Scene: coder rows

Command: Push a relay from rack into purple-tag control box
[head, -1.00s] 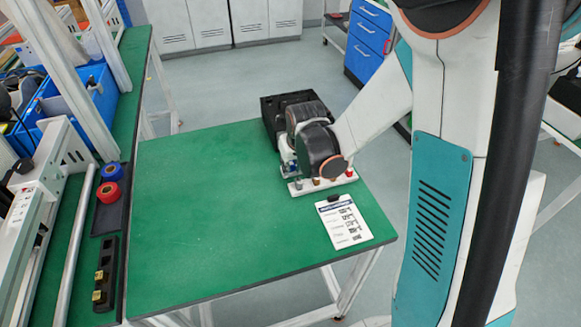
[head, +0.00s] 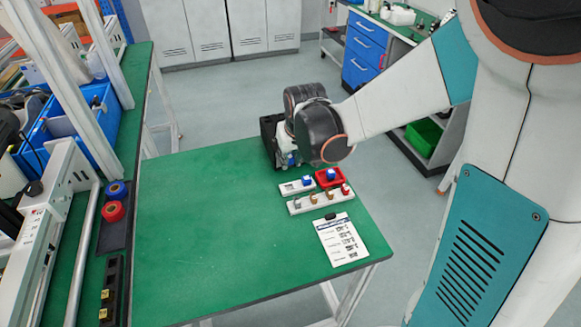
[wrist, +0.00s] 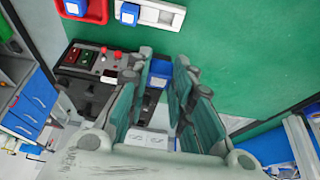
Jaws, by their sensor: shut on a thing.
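My gripper (wrist: 161,65) is shut on a blue block, seemingly a relay (wrist: 158,73), between its teal fingers in the wrist view. In the head view my gripper (head: 289,157) is beside the black control box (head: 267,142), largely hidden behind my wrist. The wrist view shows this control box (wrist: 88,68) left of my fingers, with red and green buttons on its face. I cannot make out a purple tag. A white rack (head: 310,206) with several relays stands in front on the table. A smaller white rack (head: 290,188) holds one blue relay (head: 307,181).
A red tray (head: 320,182) with a blue relay (head: 330,174) sits right of the small rack. A printed sheet on a clipboard (head: 340,240) lies near the front right. The left of the green table (head: 200,230) is clear. Red and blue tape rolls (head: 114,211) lie on the left bench.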

